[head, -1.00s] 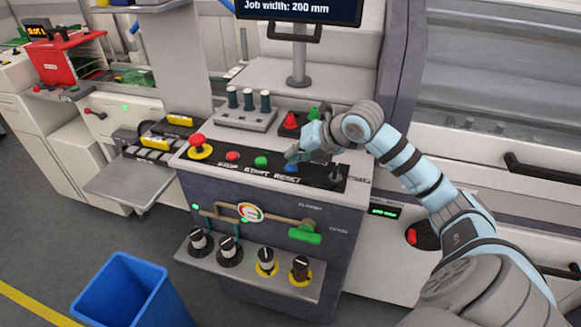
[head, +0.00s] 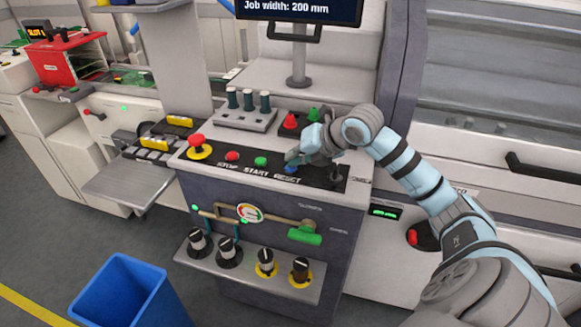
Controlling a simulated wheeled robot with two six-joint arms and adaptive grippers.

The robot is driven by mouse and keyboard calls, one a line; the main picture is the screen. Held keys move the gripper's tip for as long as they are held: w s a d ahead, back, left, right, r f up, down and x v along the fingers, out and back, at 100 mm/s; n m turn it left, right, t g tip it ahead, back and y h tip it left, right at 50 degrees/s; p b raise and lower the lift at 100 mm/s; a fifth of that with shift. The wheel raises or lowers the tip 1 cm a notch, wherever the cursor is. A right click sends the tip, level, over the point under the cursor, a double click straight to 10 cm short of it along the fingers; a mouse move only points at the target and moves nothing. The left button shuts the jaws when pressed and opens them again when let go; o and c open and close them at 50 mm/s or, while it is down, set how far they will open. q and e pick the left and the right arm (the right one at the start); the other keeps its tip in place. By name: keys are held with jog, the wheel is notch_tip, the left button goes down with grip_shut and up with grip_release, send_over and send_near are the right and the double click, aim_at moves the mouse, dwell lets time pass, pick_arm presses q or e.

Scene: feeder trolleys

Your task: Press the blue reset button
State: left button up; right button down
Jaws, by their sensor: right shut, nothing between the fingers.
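The blue reset button (head: 291,168) sits on the black panel strip, above the RESET label and to the right of the green start button (head: 260,161). My right gripper (head: 293,159) is shut and empty, its fingertips right at the blue button, covering part of it. I cannot tell whether the fingertips touch the button or how far it is pushed in. My left gripper is not in view.
A red stop button (head: 232,156) and a red emergency mushroom button (head: 196,141) are to the left. A small lever (head: 335,175) stands just right of my gripper. A blue bin (head: 122,292) stands on the floor.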

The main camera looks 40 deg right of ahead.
jog(key=shift+r+p, duration=0.7)
jog(key=shift+r, duration=0.15)
notch_tip(320, 180, up, 5)
jog(key=p, duration=0.4)
dwell(0.7)
